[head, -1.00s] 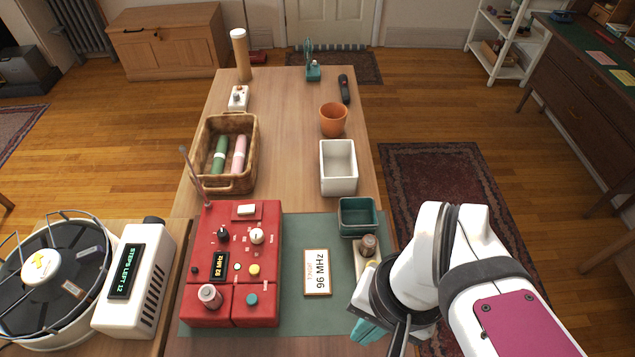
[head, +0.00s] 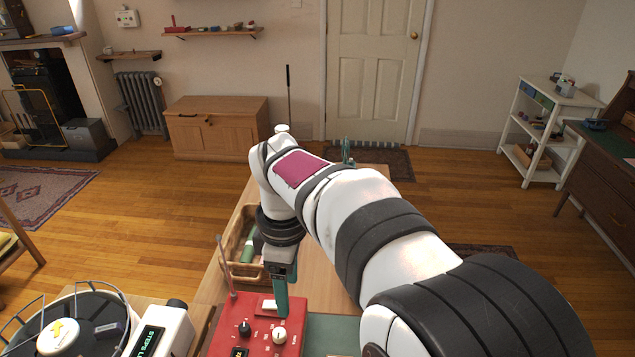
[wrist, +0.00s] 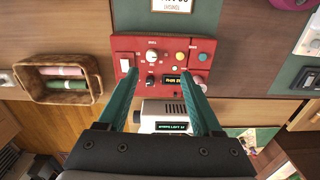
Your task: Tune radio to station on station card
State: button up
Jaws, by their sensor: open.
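The red radio (head: 262,325) lies at the bottom of the head view, partly cut off. The wrist view shows the radio (wrist: 140,44) more fully, with a white rocker (wrist: 125,65), a white knob (wrist: 151,56), a dark knob (wrist: 150,81), small buttons and a lit display (wrist: 173,80) too small to read surely. My gripper (wrist: 160,76) is open and empty above the radio, its teal fingers on either side of the dark knob in the wrist view. In the head view my gripper (head: 281,305) hangs over the radio's far part. The station card (wrist: 172,4) is cut off at the wrist view's top edge.
A wicker basket (wrist: 96,72) with green and pink rolls stands beyond the radio. A white box with a green step display (head: 165,335) and a round dark device (head: 90,315) stand to the left. The thin antenna (head: 224,262) rises near my gripper.

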aim_at(279, 333)
jog(key=a+f+n, duration=0.1)
jog(key=f, duration=0.4)
jog(key=w+a+f+n, duration=0.1)
jog(key=f, duration=0.5)
jog(key=a+f, duration=0.1)
jog(key=f, duration=0.5)
jog(key=shift+w+n, duration=0.35)
jog(key=shift+n, duration=0.05)
grip_shut()
